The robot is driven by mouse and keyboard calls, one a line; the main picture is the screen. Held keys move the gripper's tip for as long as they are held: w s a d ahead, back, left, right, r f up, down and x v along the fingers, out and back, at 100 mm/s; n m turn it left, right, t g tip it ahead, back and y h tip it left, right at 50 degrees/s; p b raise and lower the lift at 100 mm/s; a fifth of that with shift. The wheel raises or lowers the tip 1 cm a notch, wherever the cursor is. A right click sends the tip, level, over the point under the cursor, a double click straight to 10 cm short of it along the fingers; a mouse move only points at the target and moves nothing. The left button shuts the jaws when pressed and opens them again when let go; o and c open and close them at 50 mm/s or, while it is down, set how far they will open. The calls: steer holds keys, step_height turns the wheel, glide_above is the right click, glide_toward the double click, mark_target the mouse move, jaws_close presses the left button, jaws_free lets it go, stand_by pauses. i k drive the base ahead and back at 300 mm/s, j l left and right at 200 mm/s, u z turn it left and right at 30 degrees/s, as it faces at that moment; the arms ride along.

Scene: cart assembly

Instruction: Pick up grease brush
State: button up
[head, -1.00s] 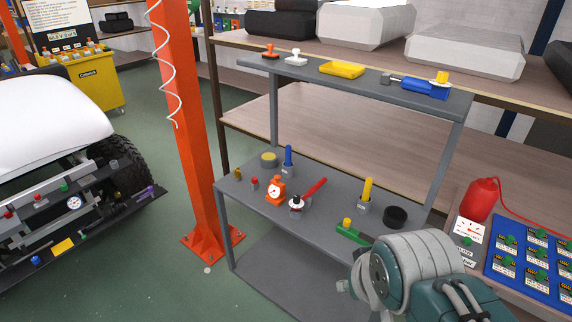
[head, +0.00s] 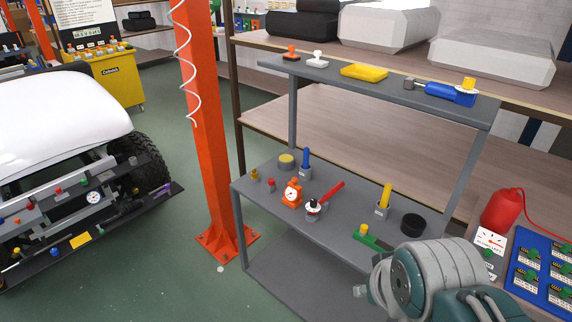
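No item is clearly recognisable as the grease brush. On the grey cart's lower shelf (head: 340,228) stand a blue-handled item (head: 306,158) and a yellow-handled item (head: 385,196), each upright in a small grey holder. A red-handled tool (head: 330,193) leans near an orange gauge (head: 292,193). A green item with a yellow knob (head: 370,237) lies at the shelf's front right, partly hidden by my arm. My arm's teal and grey links fill the lower right. My gripper's fingers do not show.
The cart's top shelf holds a yellow tray (head: 364,72) and a blue tool (head: 450,94). An orange post (head: 205,130) stands left of the cart. A red bottle (head: 501,210) and a blue tray (head: 530,277) are at right. Green floor is free between vehicle and post.

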mark_target(306, 153)
steer(key=i+j+z, duration=0.2)
steer(key=j, duration=0.25)
steer(key=i+j+z, duration=0.15)
steer(key=j, duration=0.3)
steer(key=i+j+z, duration=0.2)
steer(key=j, duration=0.3)
steer(key=i+j+z, duration=0.2)
steer(key=j, duration=0.3)
steer(key=i+j+z, duration=0.15)
steer(key=j, duration=0.4)
steer(key=j+z, duration=0.2)
steer(key=j, duration=0.35)
steer(key=i+j, duration=0.1)
steer(key=i, duration=0.25)
